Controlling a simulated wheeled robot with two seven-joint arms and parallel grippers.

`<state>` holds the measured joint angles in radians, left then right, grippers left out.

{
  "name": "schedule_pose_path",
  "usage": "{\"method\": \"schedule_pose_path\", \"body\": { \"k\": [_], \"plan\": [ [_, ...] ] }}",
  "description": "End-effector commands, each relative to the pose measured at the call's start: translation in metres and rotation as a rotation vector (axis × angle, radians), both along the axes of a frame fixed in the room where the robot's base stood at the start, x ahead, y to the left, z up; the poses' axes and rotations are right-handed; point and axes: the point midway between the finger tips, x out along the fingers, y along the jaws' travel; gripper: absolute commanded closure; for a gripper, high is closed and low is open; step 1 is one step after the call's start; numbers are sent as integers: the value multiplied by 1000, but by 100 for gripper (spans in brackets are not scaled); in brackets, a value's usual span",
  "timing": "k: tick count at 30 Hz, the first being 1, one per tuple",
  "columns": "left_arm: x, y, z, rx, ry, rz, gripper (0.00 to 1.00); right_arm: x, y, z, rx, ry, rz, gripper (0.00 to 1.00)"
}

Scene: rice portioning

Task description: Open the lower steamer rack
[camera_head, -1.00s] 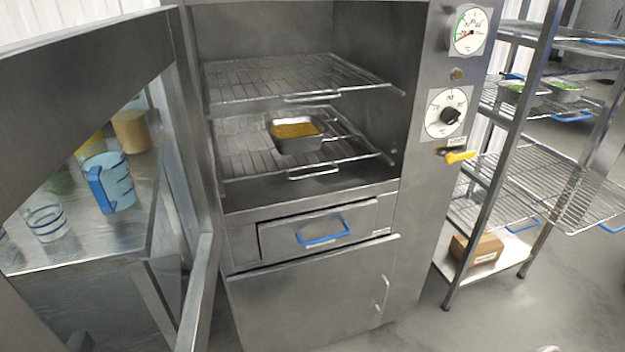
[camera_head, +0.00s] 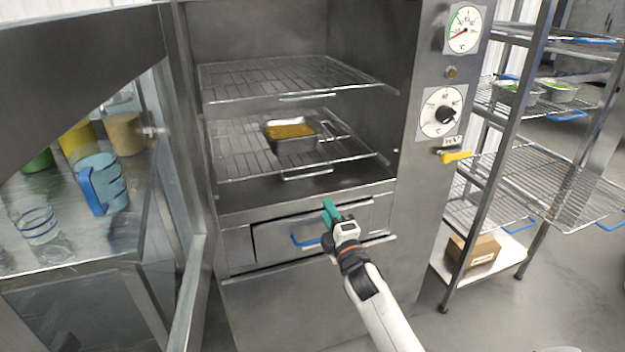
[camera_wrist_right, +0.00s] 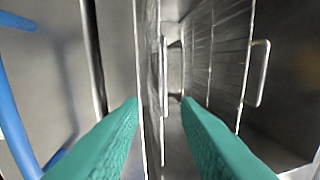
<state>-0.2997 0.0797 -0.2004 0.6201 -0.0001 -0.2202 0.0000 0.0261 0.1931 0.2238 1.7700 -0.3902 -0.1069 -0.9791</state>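The lower steamer rack (camera_head: 240,152) is a wire shelf inside the open steamer chamber, with a small wire handle (camera_head: 306,176) at its front edge. A metal pan (camera_head: 293,145) of yellow food stands on it. My right gripper (camera_head: 330,212) has teal fingers and is in front of the drawer face, below the rack handle and apart from it. In the right wrist view its fingers (camera_wrist_right: 160,105) are spread with nothing held between them. A rack's wire handle (camera_wrist_right: 259,73) shows right of the fingers there. My left gripper is not in view.
An upper rack (camera_head: 285,75) hangs above. A drawer with a blue handle (camera_head: 305,242) sits below the chamber, partly behind my right gripper. The open steamer door (camera_head: 185,290) stands at the left. A wire shelf unit (camera_head: 560,185) stands at the right.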

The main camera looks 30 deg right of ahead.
Motion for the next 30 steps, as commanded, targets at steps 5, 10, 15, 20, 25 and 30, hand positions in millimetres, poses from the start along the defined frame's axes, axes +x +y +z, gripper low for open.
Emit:
{"method": "schedule_pose_path", "body": {
  "k": [5,10,15,20,25,30],
  "plan": [
    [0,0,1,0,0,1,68,13,-4,8,-35,-19,1,70],
    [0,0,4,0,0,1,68,42,-12,15,-33,-19,1,70],
    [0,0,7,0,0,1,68,75,-19,22,-31,-18,1,70],
    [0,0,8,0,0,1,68,100,-25,26,-30,-18,1,70],
    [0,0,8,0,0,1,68,114,-28,28,-30,-16,1,70],
    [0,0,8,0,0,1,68,117,-29,28,-31,-16,2,70]
  ]
}}
